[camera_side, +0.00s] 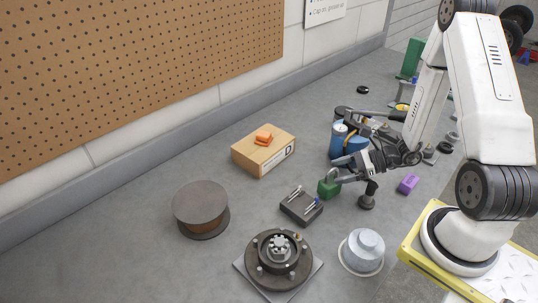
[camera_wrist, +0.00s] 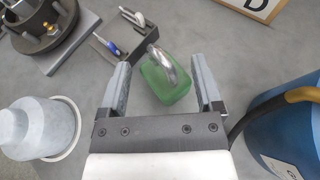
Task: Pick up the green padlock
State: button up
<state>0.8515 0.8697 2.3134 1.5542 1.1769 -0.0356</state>
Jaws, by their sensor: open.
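In the side view the green padlock (camera_side: 328,188) is partly hidden by my gripper (camera_side: 335,177), which reaches in from the right at the padlock.
A dark block with pins (camera_side: 301,206) sits just left of the padlock. A purple block (camera_side: 408,184) lies to the right, and blue canisters (camera_side: 338,139) stand behind. A cardboard box (camera_side: 264,152) with an orange item, a round hub (camera_side: 278,258) and a pale domed part (camera_side: 362,251) surround it.

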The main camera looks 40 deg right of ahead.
aim_at(328, 174)
jog(key=shift+x, duration=1.95)
jog(key=shift+c, duration=0.3)
grip_shut()
